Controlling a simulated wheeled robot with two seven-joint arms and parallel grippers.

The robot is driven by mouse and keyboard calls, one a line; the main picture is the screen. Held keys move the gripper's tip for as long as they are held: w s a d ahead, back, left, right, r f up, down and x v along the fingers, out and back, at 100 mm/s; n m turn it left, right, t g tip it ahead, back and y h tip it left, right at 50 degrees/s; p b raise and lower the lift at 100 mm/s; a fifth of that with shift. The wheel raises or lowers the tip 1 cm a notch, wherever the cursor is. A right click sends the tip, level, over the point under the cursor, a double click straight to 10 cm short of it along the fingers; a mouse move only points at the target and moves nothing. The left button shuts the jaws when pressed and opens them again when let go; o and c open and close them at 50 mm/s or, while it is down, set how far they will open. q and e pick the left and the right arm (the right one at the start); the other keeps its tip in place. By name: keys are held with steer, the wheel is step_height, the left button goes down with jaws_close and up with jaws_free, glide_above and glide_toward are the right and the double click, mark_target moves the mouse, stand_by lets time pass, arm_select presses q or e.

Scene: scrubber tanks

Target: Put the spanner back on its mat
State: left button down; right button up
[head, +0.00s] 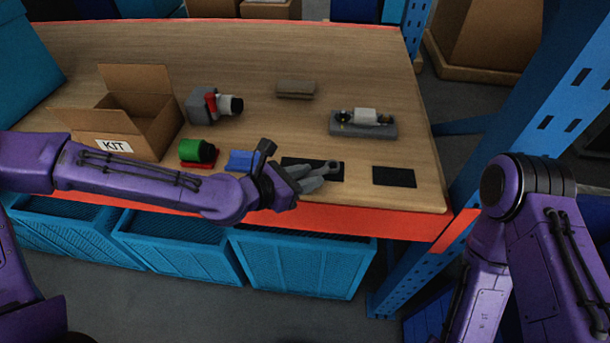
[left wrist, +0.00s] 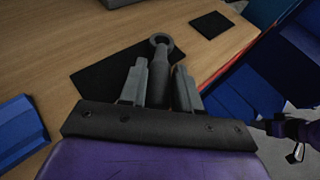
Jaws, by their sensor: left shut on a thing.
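The spanner (head: 334,167) is grey with a ring end. My left gripper (head: 311,178) is shut on its shaft, with the ring pointing away from the hand. In the left wrist view the spanner (left wrist: 159,75) stands between the two grey fingers, its lower end hidden by the hand. A black mat (head: 297,161) lies below and behind the spanner, partly covered by the gripper. I cannot tell whether the spanner touches it. A second, bare black mat (head: 394,177) lies to the right.
A blue block (head: 239,160) and a green cylinder on a red base (head: 197,151) are left of the gripper. Behind are an open KIT carton (head: 126,120), a grey-red device (head: 212,105), a brown block (head: 296,89) and a grey fixture (head: 362,123). The red front edge (head: 400,220) is close.

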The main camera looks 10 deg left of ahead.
arm_select(q)
steer(key=shift+f, duration=0.3)
steer(key=c, duration=0.7)
jaws_free()
steer(key=v, duration=0.4)
steer(key=shift+s+a+r, duration=0.1)
steer(key=shift+a+r, duration=0.15)
steer(key=shift+r, duration=0.05)
steer(key=p+v, duration=0.3)
steer(key=p, duration=0.1)
steer(key=p+v, duration=0.3)
steer(key=p, duration=0.2)
steer(key=shift+s+f+p, duration=0.15)
steer(key=shift+f+p, duration=0.1)
steer(key=shift+p, duration=0.05)
steer(key=shift+d, duration=0.1)
